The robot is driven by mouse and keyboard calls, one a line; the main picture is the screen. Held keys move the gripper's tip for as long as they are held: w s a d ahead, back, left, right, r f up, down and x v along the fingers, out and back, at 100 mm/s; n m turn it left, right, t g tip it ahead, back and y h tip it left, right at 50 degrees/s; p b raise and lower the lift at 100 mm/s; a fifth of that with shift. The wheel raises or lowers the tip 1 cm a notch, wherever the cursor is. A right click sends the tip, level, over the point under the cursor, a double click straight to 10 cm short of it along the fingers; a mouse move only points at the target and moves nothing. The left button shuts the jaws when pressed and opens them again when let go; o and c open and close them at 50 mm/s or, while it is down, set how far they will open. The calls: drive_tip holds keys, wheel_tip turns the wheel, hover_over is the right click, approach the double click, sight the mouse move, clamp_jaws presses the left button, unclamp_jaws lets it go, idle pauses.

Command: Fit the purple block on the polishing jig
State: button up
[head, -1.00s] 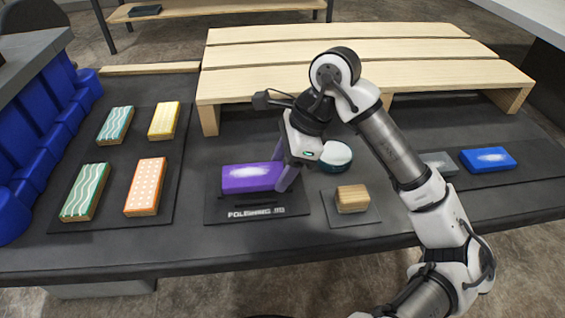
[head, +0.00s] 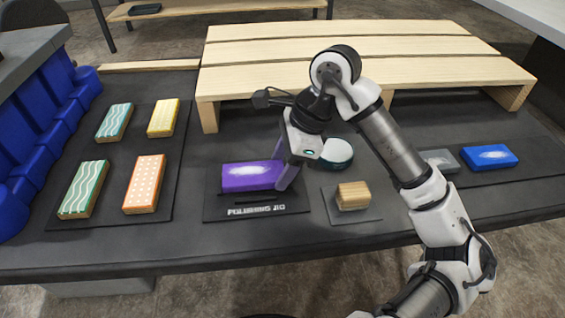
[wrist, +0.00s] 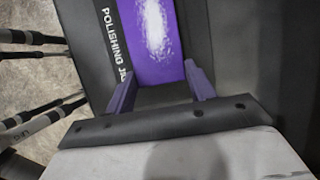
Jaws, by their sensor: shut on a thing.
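The purple block (head: 248,177) has a white scuffed patch on top and lies flat at the polishing jig (head: 222,211), a dark plate with white lettering along its front. My gripper (head: 282,174) is shut on the block's right end, one finger on the near side and one on the far side. In the wrist view the purple block (wrist: 152,40) runs away between my gripper's fingers (wrist: 160,88), beside the lettering of the jig (wrist: 115,45). Whether the block's underside is fully seated cannot be seen.
A wooden block (head: 352,195) on a small dark pad and a white-topped round item (head: 337,152) stand right of the jig. Patterned blocks (head: 144,183) lie on a left mat. A blue block (head: 488,156) is at right. A slatted wooden platform (head: 290,80) stands behind.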

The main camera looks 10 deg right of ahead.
drive_tip(key=shift+f+b, duration=0.85)
drive_tip(key=shift+b, duration=0.3)
idle(0.8)
drive_tip(key=o, duration=1.1)
drive_tip(key=shift+o, duration=0.2)
drive_tip(key=p+v, duration=0.1)
drive_tip(key=v, duration=1.3)
drive_tip(key=shift+f, duration=0.15)
